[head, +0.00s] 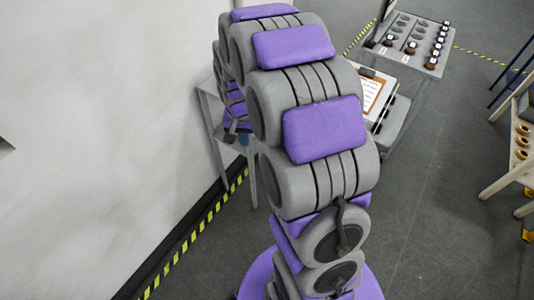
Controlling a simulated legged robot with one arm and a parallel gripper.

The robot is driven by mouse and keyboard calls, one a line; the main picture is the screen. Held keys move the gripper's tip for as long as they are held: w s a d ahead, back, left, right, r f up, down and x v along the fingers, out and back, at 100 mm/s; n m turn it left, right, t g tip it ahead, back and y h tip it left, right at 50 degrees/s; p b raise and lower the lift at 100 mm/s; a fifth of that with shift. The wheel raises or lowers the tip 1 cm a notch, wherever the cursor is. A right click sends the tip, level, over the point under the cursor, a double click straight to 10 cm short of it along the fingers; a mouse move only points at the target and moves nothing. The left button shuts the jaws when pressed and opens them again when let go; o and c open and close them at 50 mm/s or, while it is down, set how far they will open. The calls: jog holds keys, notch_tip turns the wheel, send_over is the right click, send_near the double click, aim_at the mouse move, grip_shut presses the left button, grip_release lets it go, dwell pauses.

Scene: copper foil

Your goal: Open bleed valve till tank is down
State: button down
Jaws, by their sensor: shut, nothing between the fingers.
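My purple and grey arm fills the middle of the head view. It reaches away and bends down at its far end, over a grey stand (212,108) by the white wall. My gripper (232,133) shows small and dark there, partly hidden behind the arm; it is shut and empty. A small blue part (243,138) is close beside it, and I cannot tell what it is or whether they touch. I cannot make out a bleed valve or a tank; the arm covers much of the stand.
A clipboard with paper (373,93) lies on a grey cart right of my arm. Behind it, a grey tray (402,58) holds several small dark pieces. A wooden rack (510,170) with brass-coloured rings stands at the right edge.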

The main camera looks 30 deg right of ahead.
jog(key=s+a+r+n+g, duration=0.15)
jog(key=s+a+r, duration=0.3)
jog(key=s, duration=0.55)
jog(key=s+a+r+n, duration=0.3)
jog(key=s+r, duration=0.2)
jog(key=s, duration=0.4)
jog(key=w+d+f+m+h, duration=0.1)
jog(key=w+d+f+m, duration=0.3)
jog(key=w, duration=0.6)
jog(key=w+d+f+m+h, duration=0.1)
jog(key=w+d+f+h, duration=0.1)
jog(key=w+d+f, duration=0.65)
jog(key=w+d+f+m+t, duration=0.1)
jog(key=w+d+f, duration=0.3)
jog(key=f, duration=0.5)
jog(key=w+d+f+m+t, duration=0.1)
jog(key=w+d+f+m, duration=0.2)
jog(key=w+f, duration=0.6)
jog(key=shift+w+d+f+m+h, duration=0.15)
jog(key=shift+d+f+m+h, duration=0.2)
jog(key=shift+f+m, duration=0.3)
jog(key=x, duration=0.4)
jog(key=b+x, duration=0.1)
jog(key=x, duration=0.4)
jog(key=s+x, duration=0.1)
jog(key=x, duration=0.3)
jog(key=shift+a+f+b, duration=0.25)
jog(key=shift+f+b, duration=0.15)
jog(key=shift+f, duration=0.2)
